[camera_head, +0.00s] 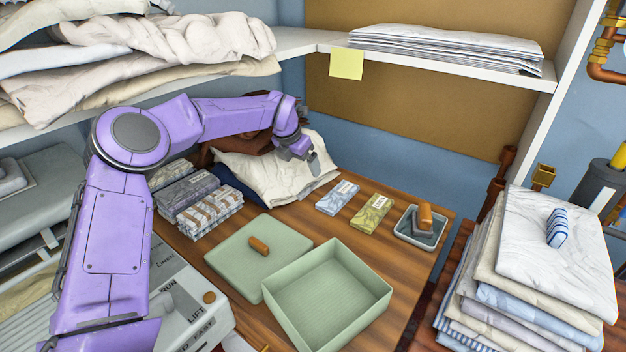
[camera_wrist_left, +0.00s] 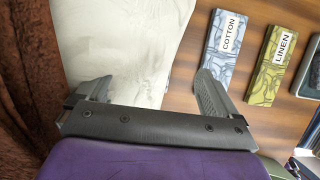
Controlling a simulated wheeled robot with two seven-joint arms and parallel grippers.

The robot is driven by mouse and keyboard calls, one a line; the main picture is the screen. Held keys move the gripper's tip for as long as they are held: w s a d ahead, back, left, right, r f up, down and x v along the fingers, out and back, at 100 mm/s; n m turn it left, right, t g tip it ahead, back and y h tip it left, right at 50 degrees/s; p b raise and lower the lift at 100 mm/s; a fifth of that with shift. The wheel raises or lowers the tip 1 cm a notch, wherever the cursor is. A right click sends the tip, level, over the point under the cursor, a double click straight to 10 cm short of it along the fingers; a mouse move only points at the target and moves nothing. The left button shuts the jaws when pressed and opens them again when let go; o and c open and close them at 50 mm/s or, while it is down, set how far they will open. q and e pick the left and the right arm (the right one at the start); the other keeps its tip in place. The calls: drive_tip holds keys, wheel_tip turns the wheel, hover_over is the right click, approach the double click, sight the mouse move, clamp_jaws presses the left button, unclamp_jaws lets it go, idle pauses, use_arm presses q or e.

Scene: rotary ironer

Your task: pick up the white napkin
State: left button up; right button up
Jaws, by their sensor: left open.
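A white napkin, seen as a creased off-white cloth (camera_head: 262,180), lies at the back of the wooden table, with dark blue cloth beside it. In the left wrist view the pale cloth (camera_wrist_left: 120,45) runs up from between my fingers. My left gripper (camera_head: 312,162) is over the right part of this cloth, its jaws apart. My arm hides part of the back of the table. My right gripper is not in view.
Folded cloth bundles (camera_head: 198,203) lie left of the napkin. Cotton (camera_head: 337,198) and linen (camera_head: 371,213) packets and a small grey tray (camera_head: 403,229) lie right. A green open box (camera_head: 328,335) and its lid (camera_head: 240,258) stand in front. A shelf (camera_head: 300,43) overhangs behind.

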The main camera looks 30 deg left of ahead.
sight(307, 181)
use_arm(q)
drive_tip(key=x, duration=0.3)
drive_tip(key=p+x, duration=0.1)
drive_tip(key=x, duration=0.3)
drive_tip(key=shift+a+f, duration=0.2)
drive_tip(key=c, duration=1.1)
